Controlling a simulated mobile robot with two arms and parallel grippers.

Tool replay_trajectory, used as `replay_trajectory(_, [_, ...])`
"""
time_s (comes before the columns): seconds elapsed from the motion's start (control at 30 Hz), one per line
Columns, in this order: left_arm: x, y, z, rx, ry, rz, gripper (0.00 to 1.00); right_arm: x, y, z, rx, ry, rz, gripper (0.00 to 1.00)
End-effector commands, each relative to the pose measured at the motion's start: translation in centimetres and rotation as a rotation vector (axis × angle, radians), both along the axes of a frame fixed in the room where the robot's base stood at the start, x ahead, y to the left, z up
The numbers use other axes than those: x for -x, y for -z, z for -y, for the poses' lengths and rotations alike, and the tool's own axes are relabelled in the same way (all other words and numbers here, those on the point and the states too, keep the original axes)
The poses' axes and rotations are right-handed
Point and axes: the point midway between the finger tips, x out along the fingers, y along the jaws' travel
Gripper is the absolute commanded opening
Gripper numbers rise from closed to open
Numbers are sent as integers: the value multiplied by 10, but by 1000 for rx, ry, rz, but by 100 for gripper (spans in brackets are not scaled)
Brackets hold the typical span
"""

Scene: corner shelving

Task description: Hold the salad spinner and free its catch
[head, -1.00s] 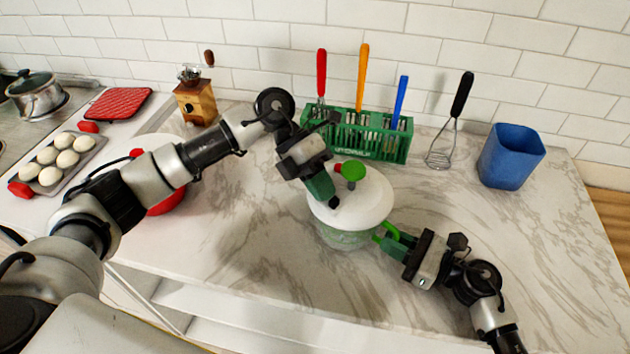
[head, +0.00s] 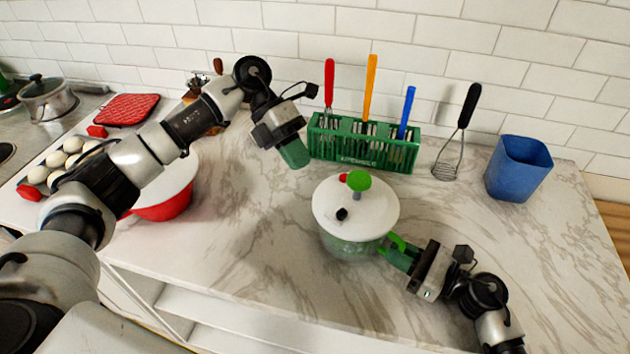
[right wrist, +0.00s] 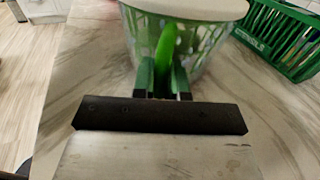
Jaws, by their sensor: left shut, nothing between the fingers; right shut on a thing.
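The salad spinner (head: 330,207) stands upright on the marble counter, with a white lid, a clear and green bowl, a green knob (head: 359,181), a small red part (head: 343,177) and a black button (head: 342,214) on top. A green handle sticks out at its right side. My right gripper (head: 388,253) is shut on that handle (right wrist: 165,50), which shows between its fingers in the right wrist view. My left gripper (head: 297,156) is shut and empty, raised behind and left of the lid, apart from it. The lid top is clearly visible.
A green rack (head: 362,148) with utensils stands behind the spinner, near my left gripper. A whisk (head: 456,135) and a blue container (head: 518,167) are at the back right. A red and white bowl (head: 165,207) is at the left, partly behind my left arm. The counter's right side is clear.

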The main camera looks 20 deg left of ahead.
Motion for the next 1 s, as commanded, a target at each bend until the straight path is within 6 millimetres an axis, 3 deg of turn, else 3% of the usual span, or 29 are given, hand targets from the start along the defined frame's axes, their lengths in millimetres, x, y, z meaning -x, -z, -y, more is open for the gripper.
replay_trajectory(0.23, [-9,-20,-19,1,0,1,0,0,0,0,-1,0,0,0])
replay_trajectory(0.67, [-10,-22,-21,0,0,0,0,0,0,0,0,1,0,0])
replay_trajectory(0.7, [-10,-22,-21,0,0,0,0,0,0,0,0,1,0,16])
replay_trajectory(0.87, [-10,-22,-21,0,0,0,0,0,0,0,0,1,0,41])
replay_trajectory(1.0, [-10,-22,-21,0,0,0,0,0,0,0,0,1,0,43])
